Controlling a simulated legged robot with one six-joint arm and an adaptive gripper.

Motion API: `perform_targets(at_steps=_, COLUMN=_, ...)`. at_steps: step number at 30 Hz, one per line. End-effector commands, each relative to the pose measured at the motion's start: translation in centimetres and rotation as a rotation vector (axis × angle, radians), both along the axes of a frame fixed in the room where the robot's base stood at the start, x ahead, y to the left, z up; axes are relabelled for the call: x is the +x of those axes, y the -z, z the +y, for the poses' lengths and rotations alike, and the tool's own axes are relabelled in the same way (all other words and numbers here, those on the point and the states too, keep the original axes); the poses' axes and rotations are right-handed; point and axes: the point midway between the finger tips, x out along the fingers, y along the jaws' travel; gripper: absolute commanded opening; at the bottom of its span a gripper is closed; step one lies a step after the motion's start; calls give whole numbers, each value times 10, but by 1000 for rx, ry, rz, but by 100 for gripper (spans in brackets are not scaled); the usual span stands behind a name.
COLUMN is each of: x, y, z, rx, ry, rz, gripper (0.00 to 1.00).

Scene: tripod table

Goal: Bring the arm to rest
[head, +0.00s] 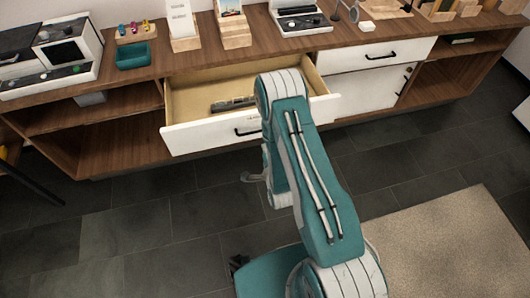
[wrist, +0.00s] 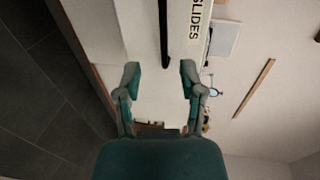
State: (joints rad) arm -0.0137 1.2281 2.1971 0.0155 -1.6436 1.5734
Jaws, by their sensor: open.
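My gripper (wrist: 160,72) is open in the wrist view, its two teal and grey fingers apart with nothing held between them. The drawer's handle (head: 246,132) shows just left of the arm. The gripper is mostly hidden behind the arm there.
A dark object (head: 232,103) lies inside the drawer. The wooden counter (head: 245,62) holds a white machine (head: 55,55), a teal tray (head: 133,55) and several stands. A beige rug (head: 450,245) lies at lower right. Dark tiled floor (head: 130,235) is clear at left.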

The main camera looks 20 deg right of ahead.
Motion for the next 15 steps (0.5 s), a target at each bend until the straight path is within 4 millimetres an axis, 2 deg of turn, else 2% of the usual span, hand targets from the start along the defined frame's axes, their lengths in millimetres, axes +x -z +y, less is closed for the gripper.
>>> perform_targets(at_steps=12, x=1, y=0, z=0, rx=-1, ry=0, rz=0, gripper=51)
perform_targets(at_steps=15, x=6, y=-7, z=0, rx=-18, ry=-4, rz=6, gripper=51)
